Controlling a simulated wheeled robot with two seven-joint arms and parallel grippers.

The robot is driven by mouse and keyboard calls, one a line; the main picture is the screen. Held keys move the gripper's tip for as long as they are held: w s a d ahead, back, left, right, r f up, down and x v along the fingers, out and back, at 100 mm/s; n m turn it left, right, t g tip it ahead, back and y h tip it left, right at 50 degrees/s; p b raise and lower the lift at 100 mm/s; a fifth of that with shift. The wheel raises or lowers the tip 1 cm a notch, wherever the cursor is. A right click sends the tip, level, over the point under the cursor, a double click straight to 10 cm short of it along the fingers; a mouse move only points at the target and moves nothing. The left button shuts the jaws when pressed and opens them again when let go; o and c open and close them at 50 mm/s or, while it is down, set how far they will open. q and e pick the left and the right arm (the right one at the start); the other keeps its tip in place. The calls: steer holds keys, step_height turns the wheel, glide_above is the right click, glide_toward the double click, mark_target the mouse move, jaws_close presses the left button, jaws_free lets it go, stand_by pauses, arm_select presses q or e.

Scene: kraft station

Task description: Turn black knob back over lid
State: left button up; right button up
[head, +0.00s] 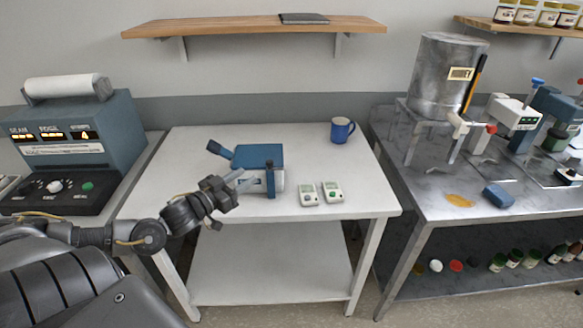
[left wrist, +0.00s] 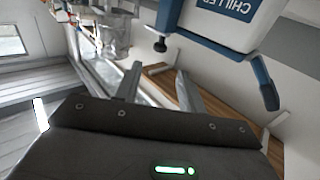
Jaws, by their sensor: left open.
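A white box with a blue lid (head: 258,155) stands on the white table (head: 335,215). A blue bar (head: 271,183) runs upright on its front right, with a small black knob (head: 269,165) at its top, by the lid's front edge. In the left wrist view the box (left wrist: 228,22) shows upside down, and the black knob (left wrist: 160,46) is beyond the fingers. I cannot tell whether the knob overlaps the lid. My left gripper (head: 247,181) is open in front of the box, left of the knob; it also shows in the left wrist view (left wrist: 159,86). My right gripper is out of view.
A blue handle (head: 220,150) sticks out from the box's left. Two small white devices (head: 308,195) (head: 332,192) lie right of the box, and a blue mug (head: 342,130) stands behind them. A sealing machine (head: 70,135) is at left.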

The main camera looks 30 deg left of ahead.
mark_target(267, 163)
arm_select(q)
steer(key=w, duration=0.3)
steer(key=w+p, duration=0.1)
steer(key=w, duration=0.2)
steer(key=w+d, duration=0.1)
steer(key=w, duration=0.2)
steer(key=shift+d+r+p, duration=0.1)
steer(key=shift+p, duration=0.3)
steer(key=shift+w+d, duration=0.15)
steer(key=shift+w, duration=0.7)
steer(key=shift+c, duration=0.4)
jaws_close()
